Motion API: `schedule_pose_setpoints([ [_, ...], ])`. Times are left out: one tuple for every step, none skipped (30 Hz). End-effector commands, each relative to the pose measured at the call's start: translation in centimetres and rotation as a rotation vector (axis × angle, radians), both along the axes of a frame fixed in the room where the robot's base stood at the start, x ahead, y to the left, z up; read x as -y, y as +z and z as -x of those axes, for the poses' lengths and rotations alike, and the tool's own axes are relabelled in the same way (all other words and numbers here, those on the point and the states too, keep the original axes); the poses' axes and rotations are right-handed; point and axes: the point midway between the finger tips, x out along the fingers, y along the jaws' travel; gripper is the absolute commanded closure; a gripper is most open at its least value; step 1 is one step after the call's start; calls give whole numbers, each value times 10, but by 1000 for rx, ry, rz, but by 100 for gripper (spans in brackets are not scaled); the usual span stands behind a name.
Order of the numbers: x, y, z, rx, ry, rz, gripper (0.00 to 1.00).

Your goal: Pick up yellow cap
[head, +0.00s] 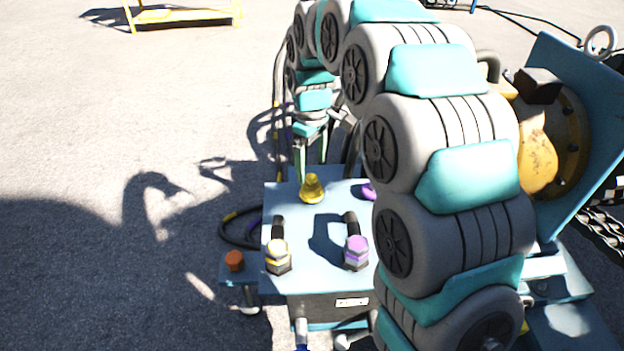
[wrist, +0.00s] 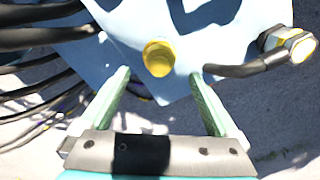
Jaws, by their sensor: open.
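The yellow cap (head: 312,189) stands near the far edge of the blue-grey table plate (head: 310,225). In the wrist view the yellow cap (wrist: 158,58) shows from above, just beyond the fingertips and roughly midway between them. My gripper (wrist: 160,76) is open, with one green finger on each side and nothing between them. In the head view my gripper (head: 312,168) hangs behind and above the cap, close to it. The cap appears apart from both fingers.
A yellow-banded connector (head: 278,257) and a purple one (head: 357,253) sit at the plate's near side. An orange cap (head: 234,261) is on a small side plate. Dark cables hang left of the plate in the wrist view.

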Motion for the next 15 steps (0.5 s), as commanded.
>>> schedule_pose_setpoints([
  [0,-4,0,0,-1,0,4],
  [0,-5,0,1,-1,0,4],
  [0,-8,-1,3,-1,0,4],
  [0,-9,-1,3,-1,0,4],
  [0,-12,-1,3,-1,0,4],
  [1,-16,0,0,-1,0,4],
  [1,-21,1,-1,-2,0,4],
  [1,-25,1,-3,-2,0,4],
  [2,-32,1,-3,-2,0,4],
  [2,-36,1,-3,-2,0,4],
  [2,-41,1,-3,-2,0,4],
  [1,-46,1,-3,-2,0,4],
  [1,-50,1,-2,-2,0,4],
  [1,-52,1,-1,-2,-1,4],
  [1,-54,0,2,-2,-1,4],
])
